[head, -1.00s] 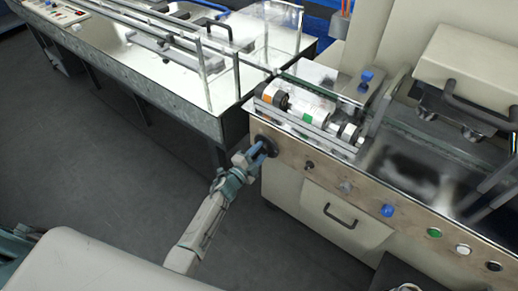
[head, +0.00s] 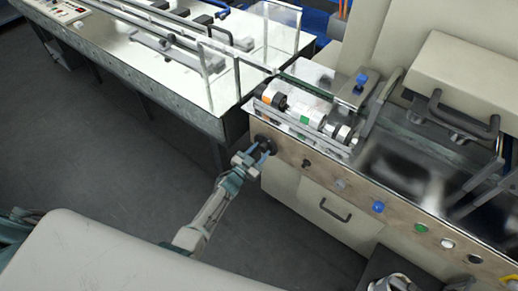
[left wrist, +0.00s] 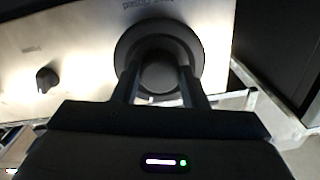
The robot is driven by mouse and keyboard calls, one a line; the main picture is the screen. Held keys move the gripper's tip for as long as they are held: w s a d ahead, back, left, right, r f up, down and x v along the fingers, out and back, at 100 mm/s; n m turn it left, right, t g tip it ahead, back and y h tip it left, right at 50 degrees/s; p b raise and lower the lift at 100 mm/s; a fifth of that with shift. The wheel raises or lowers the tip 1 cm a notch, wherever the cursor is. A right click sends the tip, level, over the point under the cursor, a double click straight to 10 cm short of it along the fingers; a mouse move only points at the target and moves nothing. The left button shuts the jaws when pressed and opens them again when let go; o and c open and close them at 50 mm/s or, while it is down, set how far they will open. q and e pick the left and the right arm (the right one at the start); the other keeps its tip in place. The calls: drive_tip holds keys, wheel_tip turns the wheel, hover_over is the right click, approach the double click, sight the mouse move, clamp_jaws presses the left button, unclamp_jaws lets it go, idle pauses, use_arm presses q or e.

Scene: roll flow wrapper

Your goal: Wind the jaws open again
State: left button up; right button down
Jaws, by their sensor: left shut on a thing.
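The black round knob (head: 266,145) sits at the left end of the machine's front panel (head: 325,172). It also shows in the left wrist view (left wrist: 160,50) as a dark disc with a raised hub. Small upside-down lettering above it is only partly legible. My left gripper (head: 262,154) is shut on this knob; in the left wrist view its two fingers (left wrist: 160,82) lie on either side of the hub. The machine's jaws cannot be made out clearly; a beige block with a black handle (head: 462,115) stands at the right. My right gripper is not in view.
A glass-sided conveyor table (head: 170,85) stands at the left.

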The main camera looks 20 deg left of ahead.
use_arm(q)
drive_tip(key=shift+n+p, duration=0.95)
drive_tip(key=shift+n, duration=1.35)
drive_tip(key=o, duration=1)
drive_tip(key=shift+s, duration=0.1)
drive_tip(key=v, duration=1)
drive_tip(key=shift+s+a+r, duration=0.1)
drive_tip(key=shift+s, duration=0.2)
